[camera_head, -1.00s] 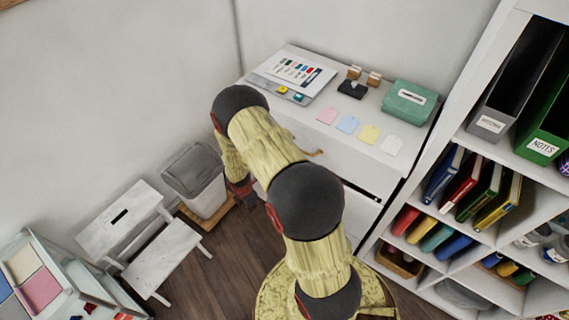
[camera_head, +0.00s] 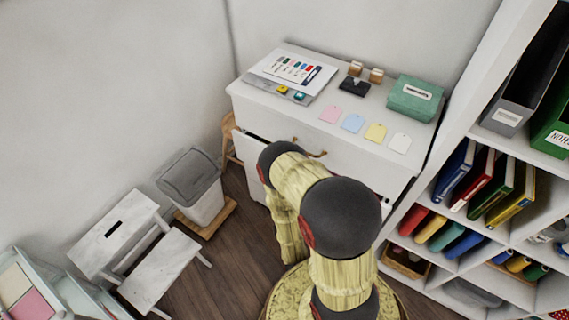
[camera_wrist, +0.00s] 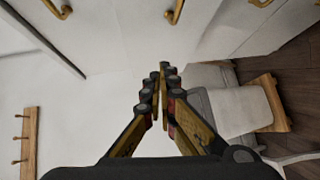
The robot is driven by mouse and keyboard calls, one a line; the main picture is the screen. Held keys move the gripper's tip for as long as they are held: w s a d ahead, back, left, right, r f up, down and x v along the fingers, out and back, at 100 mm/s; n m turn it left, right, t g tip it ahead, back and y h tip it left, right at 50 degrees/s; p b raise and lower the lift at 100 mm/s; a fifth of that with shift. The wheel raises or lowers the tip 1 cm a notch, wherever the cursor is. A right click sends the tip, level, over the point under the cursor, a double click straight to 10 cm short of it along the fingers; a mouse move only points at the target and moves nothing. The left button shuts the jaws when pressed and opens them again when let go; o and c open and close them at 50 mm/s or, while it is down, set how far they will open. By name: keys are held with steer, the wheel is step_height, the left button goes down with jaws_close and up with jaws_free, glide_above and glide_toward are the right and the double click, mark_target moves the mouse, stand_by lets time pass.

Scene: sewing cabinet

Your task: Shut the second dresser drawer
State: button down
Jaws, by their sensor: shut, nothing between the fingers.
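The white dresser (camera_head: 232,90) stands against the back wall in the head view. Its top drawer (camera_head: 345,160) has a brass handle (camera_head: 312,153) and looks flush. Below it, a white drawer part (camera_head: 243,148) juts out at the left with a dark gap behind it, so the second drawer appears to stand partly open. My arm covers most of its front. My gripper (camera_wrist: 163,70) is shut and empty in the wrist view, beside a pale panel with brass handles (camera_wrist: 175,12). I cannot tell whether it touches the panel. The head view hides my gripper behind my arm.
A grey-lidded bin (camera_head: 190,178) and a white step stool (camera_head: 120,233) stand left of the dresser. A shelf unit (camera_head: 455,135) with books stands close on the right. Paper tags and a green box (camera_head: 414,100) lie on the dresser top. Wooden floor shows between.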

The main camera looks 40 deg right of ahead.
step_height(320, 180, up, 5)
steer(key=t+h, duration=0.1)
steer(key=t, duration=0.1)
steer(key=s+d+b+x, duration=0.1)
steer(key=d+b+x, duration=0.2)
steer(key=x, duration=1)
steer(key=shift+f+b, duration=0.35)
steer(key=shift+b, duration=0.05)
steer(key=d, duration=0.2)
steer(key=w+d+b, duration=0.1)
steer(key=d, duration=0.1)
steer(key=shift+w+d, duration=0.1)
steer(key=shift+w, duration=0.15)
steer(key=shift+w, duration=0.1)
